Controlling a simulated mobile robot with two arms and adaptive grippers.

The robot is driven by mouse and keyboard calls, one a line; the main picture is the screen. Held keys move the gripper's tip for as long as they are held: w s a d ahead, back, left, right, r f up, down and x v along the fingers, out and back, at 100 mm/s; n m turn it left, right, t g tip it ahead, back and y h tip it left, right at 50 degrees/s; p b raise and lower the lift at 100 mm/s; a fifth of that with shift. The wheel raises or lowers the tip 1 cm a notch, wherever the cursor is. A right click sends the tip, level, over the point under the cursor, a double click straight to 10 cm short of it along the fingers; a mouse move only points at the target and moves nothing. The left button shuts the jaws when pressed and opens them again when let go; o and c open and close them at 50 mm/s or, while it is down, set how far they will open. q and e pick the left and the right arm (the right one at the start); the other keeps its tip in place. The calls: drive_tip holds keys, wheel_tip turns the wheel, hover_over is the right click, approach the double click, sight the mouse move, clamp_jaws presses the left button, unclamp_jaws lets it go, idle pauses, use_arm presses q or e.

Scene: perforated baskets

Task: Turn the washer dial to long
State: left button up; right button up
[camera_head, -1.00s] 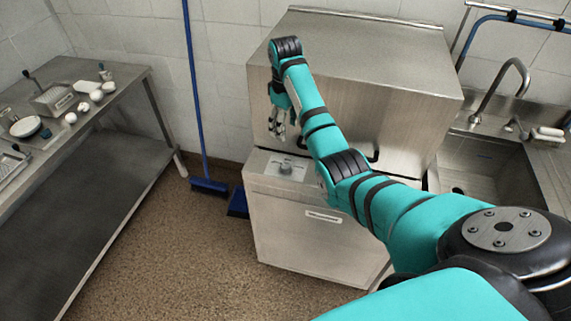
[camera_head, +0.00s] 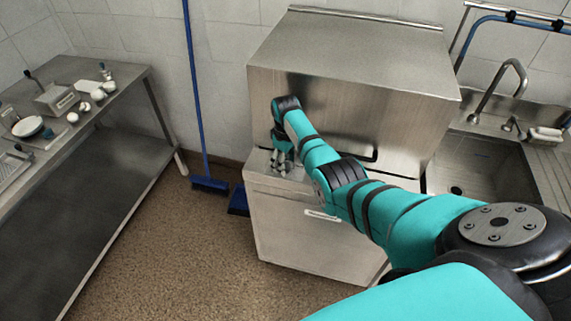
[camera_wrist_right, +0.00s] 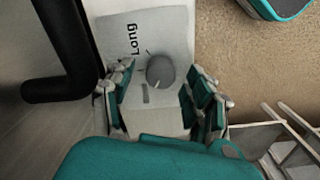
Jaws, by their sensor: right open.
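The washer (camera_head: 310,235) is a stainless steel box with a hood, standing against the back wall. Its round grey dial (camera_wrist_right: 160,71) shows in the right wrist view on a light panel (camera_wrist_right: 112,35) with the word "Long" printed beside it. A small ribbed mark lies near the dial on the panel. My right gripper (camera_head: 282,168) is over the panel at the washer's front left corner. In the right wrist view it is open (camera_wrist_right: 160,98), with its fingers on both sides of the dial, apart from it as far as I can see. The head view hides the dial behind the gripper. My left gripper is not in view.
A black bar handle (camera_wrist_right: 62,90) runs close beside the panel. A sink (camera_head: 485,170) with a tap is at the right. A steel table (camera_head: 85,120) with dishes stands at the left.

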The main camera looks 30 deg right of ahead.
drive_tip(key=shift+f, duration=0.55)
clamp_jaws()
